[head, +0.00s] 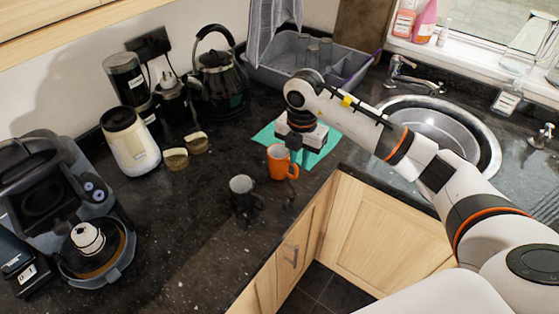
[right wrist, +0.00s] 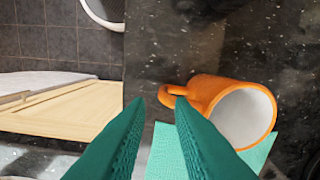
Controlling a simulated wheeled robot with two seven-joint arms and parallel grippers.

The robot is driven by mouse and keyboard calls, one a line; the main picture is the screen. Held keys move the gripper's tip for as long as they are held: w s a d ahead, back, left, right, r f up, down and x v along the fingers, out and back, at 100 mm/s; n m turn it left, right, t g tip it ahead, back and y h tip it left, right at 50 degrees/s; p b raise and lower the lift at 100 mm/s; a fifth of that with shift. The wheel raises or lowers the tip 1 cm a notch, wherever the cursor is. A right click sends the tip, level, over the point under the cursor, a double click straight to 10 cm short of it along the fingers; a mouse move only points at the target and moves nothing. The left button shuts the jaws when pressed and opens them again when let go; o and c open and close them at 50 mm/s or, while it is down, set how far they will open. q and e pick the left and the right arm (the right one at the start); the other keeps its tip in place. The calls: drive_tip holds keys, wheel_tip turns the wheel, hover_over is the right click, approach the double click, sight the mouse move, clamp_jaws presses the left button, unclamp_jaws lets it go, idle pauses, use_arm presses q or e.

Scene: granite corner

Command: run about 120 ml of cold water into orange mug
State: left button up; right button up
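The orange mug (head: 278,163) stands upright on the black granite counter, at the near edge of a teal mat. Its handle points right in the head view. In the right wrist view the mug (right wrist: 215,92) shows a white inside with nothing visible in it. My right gripper (head: 296,153) is above the handle side of the mug. In the wrist view its two green fingertips (right wrist: 160,100) are apart, with the handle's end just at the gap between them. My left gripper is not in view.
The teal mat (head: 323,150) lies under my right gripper. A kettle (head: 217,85), a dish rack (head: 290,55) and a coffee machine (head: 60,200) stand farther back and left. The counter's front edge is close to the mugs.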

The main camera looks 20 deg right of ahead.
sight(296, 170)
drive_tip(key=f, duration=0.1)
drive_tip(key=f+p, duration=0.1)
drive_tip(key=f, duration=0.1)
drive_tip(key=shift+a+f+p, duration=0.25)
drive_tip(key=shift+f+p, duration=0.1)
drive_tip(key=shift+p, duration=0.05)
drive_tip(key=shift+f, duration=0.6)
clamp_jaws()
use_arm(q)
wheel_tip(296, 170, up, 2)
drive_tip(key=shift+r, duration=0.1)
use_arm(e)
drive_tip(key=shift+w, duration=0.1)
wheel_tip(296, 170, up, 10)
drive_tip(key=b, duration=0.2)
drive_tip(key=shift+f+b, duration=0.15)
drive_tip(key=shift+b, duration=0.15)
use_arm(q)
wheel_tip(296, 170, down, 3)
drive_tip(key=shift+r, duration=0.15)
use_arm(e)
drive_tip(key=shift+r, duration=0.2)
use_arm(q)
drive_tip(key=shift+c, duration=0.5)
